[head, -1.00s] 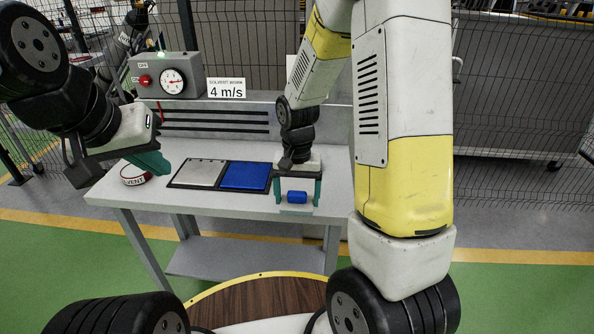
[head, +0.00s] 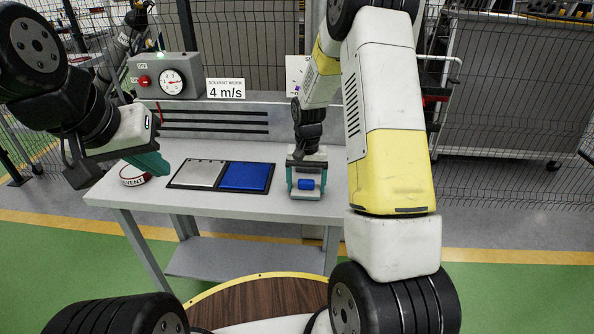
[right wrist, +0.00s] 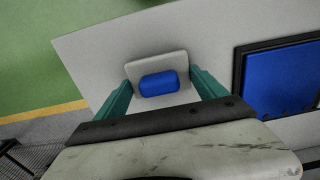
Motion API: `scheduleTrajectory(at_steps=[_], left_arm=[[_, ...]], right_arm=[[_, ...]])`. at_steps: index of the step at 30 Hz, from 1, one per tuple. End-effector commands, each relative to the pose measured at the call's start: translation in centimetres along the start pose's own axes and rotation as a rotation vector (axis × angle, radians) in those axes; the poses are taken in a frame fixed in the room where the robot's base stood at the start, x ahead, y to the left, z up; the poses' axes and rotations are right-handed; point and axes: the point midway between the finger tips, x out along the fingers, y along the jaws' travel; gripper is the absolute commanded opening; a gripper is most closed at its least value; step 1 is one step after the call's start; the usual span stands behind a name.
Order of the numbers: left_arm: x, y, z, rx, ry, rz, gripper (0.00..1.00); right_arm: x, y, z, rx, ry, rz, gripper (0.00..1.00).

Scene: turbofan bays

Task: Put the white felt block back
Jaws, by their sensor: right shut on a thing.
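The white felt block (right wrist: 158,64), a pale slab with a rounded blue piece (right wrist: 158,84) on it, is between the fingers of my right gripper (right wrist: 163,92), which is shut on it. In the head view the right gripper (head: 306,184) is over the right end of the bench, with the blue piece between its teal fingers. I cannot tell whether the block touches the bench top. My left gripper (head: 150,163) is at the left end of the bench, above and beside a round container (head: 133,178) marked "VENT"; its opening cannot be made out.
A black-framed tray with a pale panel (head: 200,173) and a blue panel (head: 244,177) lies mid-bench. A grey control box (head: 166,76) with dial and red button stands behind, beside a "4 m/s" sign (head: 226,88). The bench top (head: 225,203) in front of the tray is clear.

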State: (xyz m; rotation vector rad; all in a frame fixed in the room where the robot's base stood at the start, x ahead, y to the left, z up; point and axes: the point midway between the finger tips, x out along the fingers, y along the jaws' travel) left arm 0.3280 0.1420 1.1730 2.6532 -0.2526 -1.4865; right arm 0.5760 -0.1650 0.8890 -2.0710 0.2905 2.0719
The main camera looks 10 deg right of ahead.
Motion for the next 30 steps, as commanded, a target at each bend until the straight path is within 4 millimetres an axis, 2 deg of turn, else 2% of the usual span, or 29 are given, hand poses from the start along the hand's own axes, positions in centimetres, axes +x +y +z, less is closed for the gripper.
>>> scheduleTrajectory(at_steps=[7,8,10,20,23,30], left_arm=[[0.0,0.0,0.0,0.000,0.000,0.000,0.00],[0.0,0.0,0.0,0.000,0.000,0.000,0.00],[0.0,0.0,0.0,0.000,0.000,0.000,0.00],[0.0,0.0,0.0,0.000,0.000,0.000,0.00],[0.0,0.0,0.0,0.000,0.000,0.000,0.00],[0.0,0.0,0.0,0.000,0.000,0.000,0.00]], right_arm=[[0.3,0.0,0.0,0.000,0.000,0.000,0.43],[0.3,0.0,0.0,0.000,0.000,0.000,0.85],[0.2,0.0,0.0,0.000,0.001,0.000,0.99],[-0.3,0.0,0.0,0.001,0.002,-0.001,1.00],[-1.6,0.0,-0.1,0.001,0.005,-0.001,1.00],[-6.8,-0.1,-0.1,0.001,0.007,-0.003,1.00]])
